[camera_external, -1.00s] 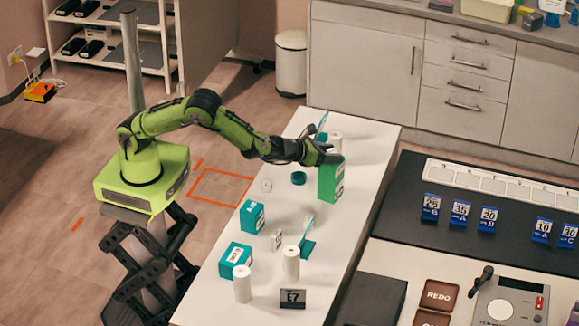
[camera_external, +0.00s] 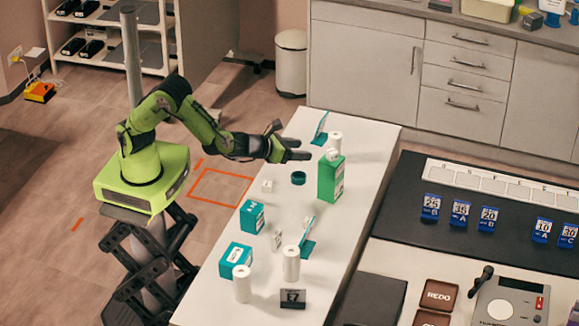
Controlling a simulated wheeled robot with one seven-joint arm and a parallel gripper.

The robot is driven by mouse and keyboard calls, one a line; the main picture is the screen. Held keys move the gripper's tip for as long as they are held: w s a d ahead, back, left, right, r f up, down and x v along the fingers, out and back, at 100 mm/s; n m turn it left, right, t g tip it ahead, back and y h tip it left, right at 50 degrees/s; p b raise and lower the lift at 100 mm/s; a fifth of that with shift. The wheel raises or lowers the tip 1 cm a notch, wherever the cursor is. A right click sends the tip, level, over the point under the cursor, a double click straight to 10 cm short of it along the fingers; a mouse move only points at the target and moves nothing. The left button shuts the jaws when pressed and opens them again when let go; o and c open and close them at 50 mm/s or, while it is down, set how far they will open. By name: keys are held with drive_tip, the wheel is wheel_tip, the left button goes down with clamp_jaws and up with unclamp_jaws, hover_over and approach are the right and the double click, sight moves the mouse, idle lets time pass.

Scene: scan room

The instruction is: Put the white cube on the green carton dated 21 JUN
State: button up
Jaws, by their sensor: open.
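A small white cube (camera_external: 333,154) sits on top of the tall green carton (camera_external: 330,182) near the far end of the white table. The carton stands upright; the print on its label is too small to read. My gripper (camera_external: 292,141) is open and empty, to the left of the carton top and apart from the cube. Two shorter teal cartons, one in the middle (camera_external: 252,217) and one nearer (camera_external: 235,260), stand along the table's left side; their dates are unreadable. Other small white blocks lie on the table, one near the left edge (camera_external: 267,186) and one mid-table (camera_external: 277,240).
A white roll (camera_external: 335,139) stands behind the tall carton. A dark teal round object (camera_external: 298,178) lies left of it.

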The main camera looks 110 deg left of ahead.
drive_tip(key=s+d+r+n+g+h, duration=0.1)
drive_tip(key=s+d+r+n+h, duration=0.2)
drive_tip(key=s+n, duration=0.6)
drive_tip(key=s+d+r+n+g+h, duration=0.1)
drive_tip(key=s+d+r+n+h, duration=0.1)
drive_tip(key=s+n, duration=0.7)
drive_tip(key=s+d+r+n+g+h, duration=0.2)
drive_tip(key=s+n, duration=0.7)
drive_tip(key=s, duration=0.6)
drive_tip(key=d+r+h, duration=0.1)
drive_tip(key=d+h, duration=0.1)
drive_tip(key=d, duration=0.1)
drive_tip(key=shift+s+r+h, duration=0.25)
drive_tip(key=shift+r+h, duration=0.05)
